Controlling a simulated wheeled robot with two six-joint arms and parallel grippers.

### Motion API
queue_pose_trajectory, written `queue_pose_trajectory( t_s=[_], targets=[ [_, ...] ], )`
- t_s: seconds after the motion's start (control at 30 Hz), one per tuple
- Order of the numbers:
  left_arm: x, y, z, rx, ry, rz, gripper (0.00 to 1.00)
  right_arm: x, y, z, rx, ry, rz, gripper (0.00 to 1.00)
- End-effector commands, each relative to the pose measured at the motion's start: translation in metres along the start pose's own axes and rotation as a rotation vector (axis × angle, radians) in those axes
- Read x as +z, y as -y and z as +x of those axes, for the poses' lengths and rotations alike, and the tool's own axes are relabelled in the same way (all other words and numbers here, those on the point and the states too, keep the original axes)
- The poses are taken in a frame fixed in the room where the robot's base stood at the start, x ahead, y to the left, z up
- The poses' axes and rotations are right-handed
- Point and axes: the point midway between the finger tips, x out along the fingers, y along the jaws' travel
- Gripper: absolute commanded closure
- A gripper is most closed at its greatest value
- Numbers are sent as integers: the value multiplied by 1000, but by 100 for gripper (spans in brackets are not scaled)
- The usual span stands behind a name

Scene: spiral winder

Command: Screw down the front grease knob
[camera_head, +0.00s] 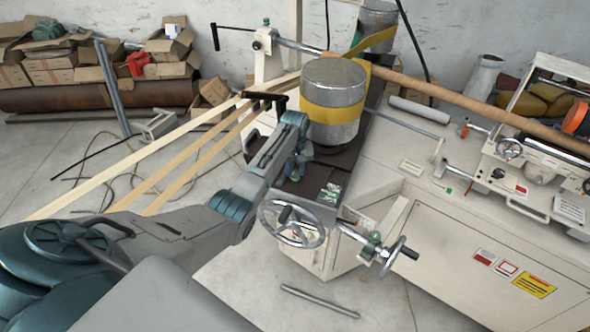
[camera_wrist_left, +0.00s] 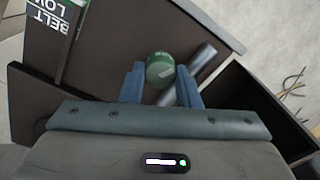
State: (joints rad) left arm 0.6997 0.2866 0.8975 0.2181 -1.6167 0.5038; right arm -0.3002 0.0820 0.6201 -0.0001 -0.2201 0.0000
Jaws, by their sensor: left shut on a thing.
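The front grease knob (camera_wrist_left: 160,68) is a round green cap, seen from above in the left wrist view. It sits between the two blue fingers of my left gripper (camera_wrist_left: 160,85), which is shut on it. In the head view my left gripper (camera_head: 297,168) points down at the dark carriage (camera_head: 318,187), beside the metal drum with a yellow band (camera_head: 333,98). There the fingers and wrist mostly hide the knob. My right gripper is in neither view.
A label plate (camera_head: 330,192) lies close to the gripper. Pale wooden strips (camera_head: 160,163) run behind my left arm. A cream cabinet (camera_head: 450,250) fills the right.

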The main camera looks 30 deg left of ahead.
Motion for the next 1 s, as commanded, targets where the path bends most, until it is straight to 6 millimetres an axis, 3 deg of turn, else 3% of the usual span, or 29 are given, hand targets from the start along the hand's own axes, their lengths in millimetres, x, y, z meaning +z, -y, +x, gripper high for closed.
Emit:
queue_pose_trajectory(
  t_s=[1.0],
  targets=[
    [-1,0,-1,0,-1,966,93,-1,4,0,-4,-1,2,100]
  ],
)
